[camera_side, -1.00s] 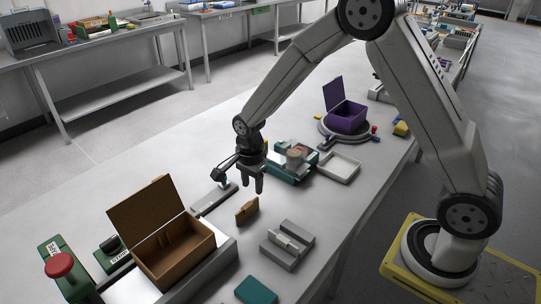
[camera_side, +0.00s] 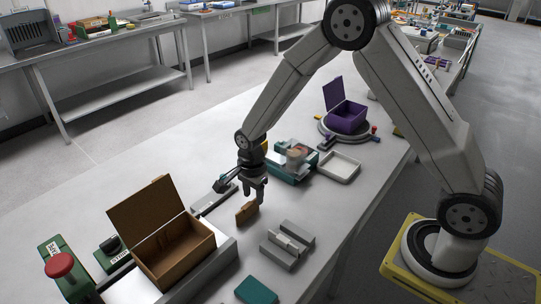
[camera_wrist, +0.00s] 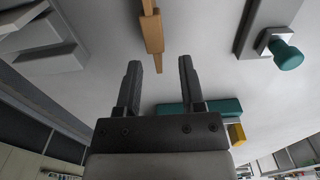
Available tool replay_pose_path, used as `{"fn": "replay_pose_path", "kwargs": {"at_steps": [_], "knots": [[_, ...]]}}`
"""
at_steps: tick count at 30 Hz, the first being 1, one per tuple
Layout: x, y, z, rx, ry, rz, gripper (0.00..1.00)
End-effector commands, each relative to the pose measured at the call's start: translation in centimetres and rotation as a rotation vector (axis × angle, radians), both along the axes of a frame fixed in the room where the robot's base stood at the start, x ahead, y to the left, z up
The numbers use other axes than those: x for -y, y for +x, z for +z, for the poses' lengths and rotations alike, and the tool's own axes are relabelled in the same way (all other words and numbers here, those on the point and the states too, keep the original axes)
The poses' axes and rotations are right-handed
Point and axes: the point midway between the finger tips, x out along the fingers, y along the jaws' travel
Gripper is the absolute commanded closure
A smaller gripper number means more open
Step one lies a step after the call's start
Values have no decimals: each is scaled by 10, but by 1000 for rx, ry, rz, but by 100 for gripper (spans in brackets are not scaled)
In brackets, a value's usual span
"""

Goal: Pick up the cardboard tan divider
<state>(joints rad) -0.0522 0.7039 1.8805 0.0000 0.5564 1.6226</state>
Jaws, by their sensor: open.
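The cardboard tan divider (camera_side: 247,213) stands on the table as a small upright tan piece, between the brown box and the grey slotted block. In the wrist view the divider (camera_wrist: 152,30) shows edge-on at the top, ahead of the fingertips. My gripper (camera_side: 254,196) points down just above and slightly behind the divider in the side view. In the wrist view my gripper (camera_wrist: 159,66) has two dark fingers apart with nothing between them. The gap lines up roughly with the divider. Whether a finger touches it cannot be told.
An open brown box (camera_side: 178,252) with its lid raised sits at front left. A grey slotted block (camera_side: 287,244) lies right of the divider. A flat grey fixture with a teal knob (camera_wrist: 287,55) is close by. A teal device (camera_side: 293,165) and white tray (camera_side: 339,167) stand behind.

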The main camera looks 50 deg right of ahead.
Motion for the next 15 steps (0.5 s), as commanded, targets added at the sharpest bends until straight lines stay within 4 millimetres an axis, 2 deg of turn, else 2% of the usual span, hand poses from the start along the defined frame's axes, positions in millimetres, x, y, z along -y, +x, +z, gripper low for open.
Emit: {"fn": "replay_pose_path", "kwargs": {"at_steps": [9, 15], "knots": [[0, -3, -34, -3, 0, 0, 50], [0, -2, -43, 0, 1, 0, 50]]}}
